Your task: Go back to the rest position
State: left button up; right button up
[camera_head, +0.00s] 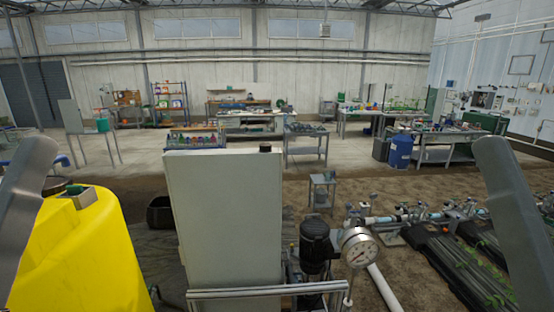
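Neither of my grippers shows in the head view. Only grey links of my two arms stand at the left and right edges, and no fingertips can be seen. In front of me is the fertigation skid with a pale grey cabinet (223,220). A dark pump (315,243) and a round pressure gauge (360,247) stand to the right of the cabinet. A yellow tank (85,255) with a small grey box holding something green on top (80,196) stands at the left.
A metal rail (265,290) runs across the skid's front. Black grow channels (460,265) and pipe fittings lie at the right. A small grey stand (322,192), workbenches (305,146) and a blue barrel (400,152) are farther back, with open floor between.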

pick_arm(q)
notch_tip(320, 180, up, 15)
jog(key=p, duration=1.1)
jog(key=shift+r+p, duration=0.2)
jog(key=shift+p, duration=0.15)
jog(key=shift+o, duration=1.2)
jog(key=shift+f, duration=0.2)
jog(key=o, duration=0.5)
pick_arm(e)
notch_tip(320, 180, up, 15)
